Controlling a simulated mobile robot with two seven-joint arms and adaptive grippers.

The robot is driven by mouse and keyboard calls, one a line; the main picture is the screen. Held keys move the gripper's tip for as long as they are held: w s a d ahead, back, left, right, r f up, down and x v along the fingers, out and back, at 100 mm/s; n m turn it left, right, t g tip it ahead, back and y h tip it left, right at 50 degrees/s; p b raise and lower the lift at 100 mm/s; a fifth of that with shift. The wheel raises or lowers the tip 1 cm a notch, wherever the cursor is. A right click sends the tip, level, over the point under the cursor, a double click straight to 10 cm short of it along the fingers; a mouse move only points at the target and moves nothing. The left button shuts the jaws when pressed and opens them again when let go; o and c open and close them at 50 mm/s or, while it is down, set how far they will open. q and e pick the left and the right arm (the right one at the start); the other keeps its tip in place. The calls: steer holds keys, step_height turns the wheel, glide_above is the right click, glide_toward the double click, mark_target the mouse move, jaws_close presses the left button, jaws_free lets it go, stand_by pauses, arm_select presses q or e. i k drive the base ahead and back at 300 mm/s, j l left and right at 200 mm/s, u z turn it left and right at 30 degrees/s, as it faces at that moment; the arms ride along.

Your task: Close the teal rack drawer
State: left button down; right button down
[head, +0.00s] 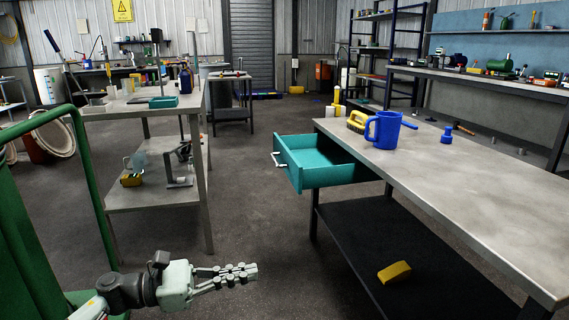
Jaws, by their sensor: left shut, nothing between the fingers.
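The teal drawer (327,178) stands open under the far left end of the grey workbench (460,180). It sticks out to the left of the bench, and its inside looks empty. Its front carries a pale handle (278,160) on the left side. My left gripper (254,272) is low in the front left of the head view, shut and empty. It points right and is well apart from the drawer, nearer to me and lower in the picture. My right gripper is not in view.
A blue mug (384,131) and a yellow-black tool (357,122) stand on the bench above the drawer. A yellow block (394,272) lies on the dark lower shelf (400,240). A second table (125,110) stands at left. The floor between is clear.

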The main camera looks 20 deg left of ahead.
mark_target(312, 161)
steer(key=i+j, duration=0.35)
steer(key=i, duration=0.15)
steer(key=i+j, duration=0.35)
steer(key=i, duration=0.15)
steer(key=i+j, duration=0.35)
steer(key=i, duration=0.1)
